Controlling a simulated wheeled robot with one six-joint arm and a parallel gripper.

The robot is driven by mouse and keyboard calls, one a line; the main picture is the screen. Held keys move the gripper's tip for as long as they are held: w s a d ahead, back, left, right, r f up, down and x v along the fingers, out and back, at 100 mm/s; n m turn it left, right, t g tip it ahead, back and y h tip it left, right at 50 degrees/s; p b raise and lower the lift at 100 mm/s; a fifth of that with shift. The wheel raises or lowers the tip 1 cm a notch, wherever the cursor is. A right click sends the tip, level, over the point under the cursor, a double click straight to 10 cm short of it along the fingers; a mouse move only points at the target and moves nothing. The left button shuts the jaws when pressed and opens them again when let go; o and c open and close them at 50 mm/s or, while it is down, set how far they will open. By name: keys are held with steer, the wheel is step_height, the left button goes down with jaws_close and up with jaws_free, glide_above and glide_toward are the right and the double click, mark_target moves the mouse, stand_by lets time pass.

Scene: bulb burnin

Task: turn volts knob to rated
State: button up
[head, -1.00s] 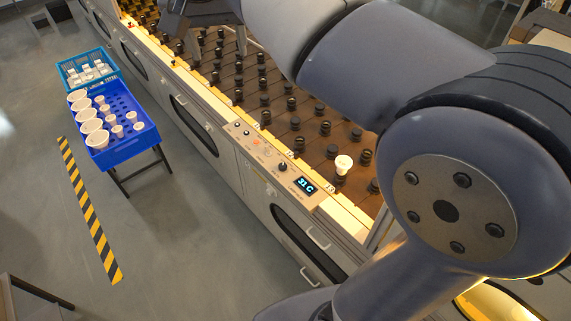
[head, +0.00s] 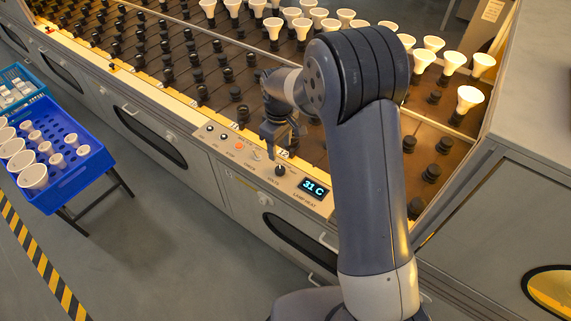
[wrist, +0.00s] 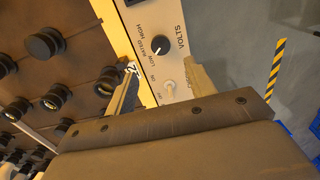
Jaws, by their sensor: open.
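The black volts knob (wrist: 160,46) sits on the pale control panel, with the printed words LOW, RATED and HIGH around it and VOLTS beside it. Its pale pointer mark appears to lie toward LOW, but it is too small to be sure. The knob also shows in the head view (head: 280,170). My gripper (wrist: 163,88) is open and empty over the panel, its fingers on either side of a small toggle switch (wrist: 169,87). The knob is just beyond the fingertips, untouched. In the head view my gripper (head: 281,140) hangs above the panel, next to the knob.
A lit display (head: 314,188) reads 31 C beside the knob. Rows of black sockets (head: 235,93) lie behind the panel, and white bulbs (head: 470,98) stand in several at the back and right. A blue crate (head: 98,165) with white bulbs stands at left.

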mark_target(280, 169)
step_height(280, 169, down, 10)
steer(key=shift+r, duration=0.15)
steer(key=shift+c, duration=0.5)
steer(key=c, duration=0.9)
steer(key=shift+m, duration=0.3)
steer(key=m+b, duration=0.1)
steer(key=m, duration=0.1)
steer(key=shift+m, duration=0.4)
steer(key=shift+m+b, duration=0.85)
steer(key=shift+m, duration=1.35)
